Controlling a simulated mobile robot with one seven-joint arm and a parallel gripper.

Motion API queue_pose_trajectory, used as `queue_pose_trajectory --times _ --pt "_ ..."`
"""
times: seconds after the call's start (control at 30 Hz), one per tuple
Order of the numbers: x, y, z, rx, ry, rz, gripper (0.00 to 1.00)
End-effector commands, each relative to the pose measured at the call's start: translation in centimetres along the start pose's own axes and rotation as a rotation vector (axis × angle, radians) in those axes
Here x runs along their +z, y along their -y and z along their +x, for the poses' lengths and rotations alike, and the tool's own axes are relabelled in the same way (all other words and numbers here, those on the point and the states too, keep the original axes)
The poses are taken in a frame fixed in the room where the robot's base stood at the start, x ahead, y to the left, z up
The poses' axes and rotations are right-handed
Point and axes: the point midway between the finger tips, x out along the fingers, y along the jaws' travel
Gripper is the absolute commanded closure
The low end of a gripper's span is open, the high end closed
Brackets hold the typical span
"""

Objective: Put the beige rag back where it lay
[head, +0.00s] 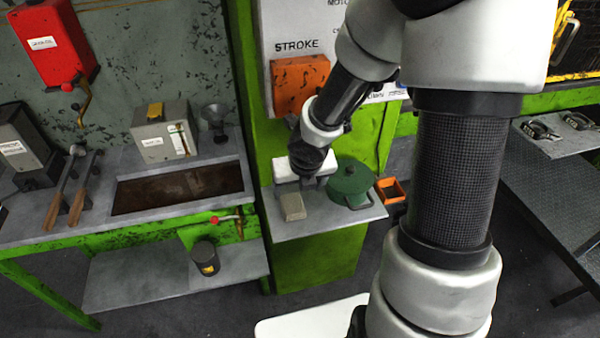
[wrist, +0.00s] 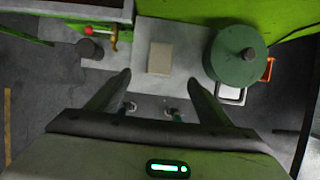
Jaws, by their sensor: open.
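The beige rag (head: 293,206) is a small folded block lying on the grey shelf (head: 320,222) of the green press column, near the shelf's left side. In the wrist view the rag (wrist: 160,58) lies ahead of the fingertips, roughly centred between them. My gripper (head: 303,176) is above the shelf, just behind the rag in the head view. In the wrist view my gripper (wrist: 160,80) has its two fingers spread wide with nothing between them. The rag looks free of both fingers. The gripper's fingertips are hard to make out in the head view.
A green lidded pot (head: 350,184) stands right of the rag on the shelf. An orange bin (head: 391,191) is beyond it. Left is a bench with a dark trough (head: 178,188), a red-handled valve (head: 215,220) and a black cup (head: 205,257) on the lower shelf.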

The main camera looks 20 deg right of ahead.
Motion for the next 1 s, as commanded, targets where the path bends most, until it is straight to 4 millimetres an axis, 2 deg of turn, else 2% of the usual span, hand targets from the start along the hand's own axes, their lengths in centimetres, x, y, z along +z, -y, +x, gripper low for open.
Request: queue_pose_trajectory --times 0.4,0.77,0.87,1.0 --pt "0.0 0.2 -4.0 -0.002 0.001 0.004 0.27" --pt "-0.1 0.0 -4.9 -0.004 -0.003 0.003 0.27" --pt "-0.4 0.4 -5.0 -0.031 -0.007 0.072 0.27" --pt "-1.2 1.8 -6.4 -0.133 0.001 0.37 0.27"
